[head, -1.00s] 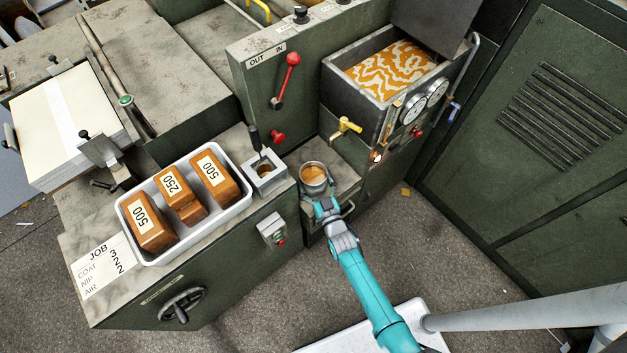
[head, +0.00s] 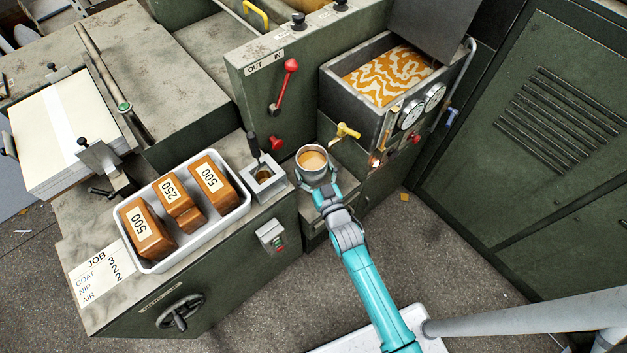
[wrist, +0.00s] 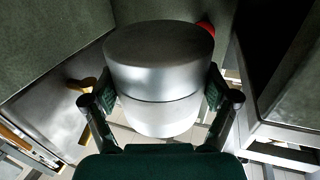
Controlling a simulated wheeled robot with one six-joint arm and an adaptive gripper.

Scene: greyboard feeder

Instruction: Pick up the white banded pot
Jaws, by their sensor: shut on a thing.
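The pot (head: 313,163) is a round, open-topped vessel with tan liquid inside, seen from above in the head view. In the wrist view the pot (wrist: 158,75) shows a grey metallic side with a dark line around it and a paler band. My gripper (head: 321,182) has its fingers on both sides of the pot. In the wrist view my gripper (wrist: 160,100) is shut on the pot, with a pad against each side. The pot looks upright. It appears raised above the small shelf, and its underside is hidden in the head view.
A yellow tap (head: 345,131) and the tank (head: 345,94) of orange-patterned liquid are right of the pot. A square metal cup block (head: 264,182) and a white tray (head: 190,240) of orange blocks are left. A red-knobbed lever (head: 285,85) stands behind.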

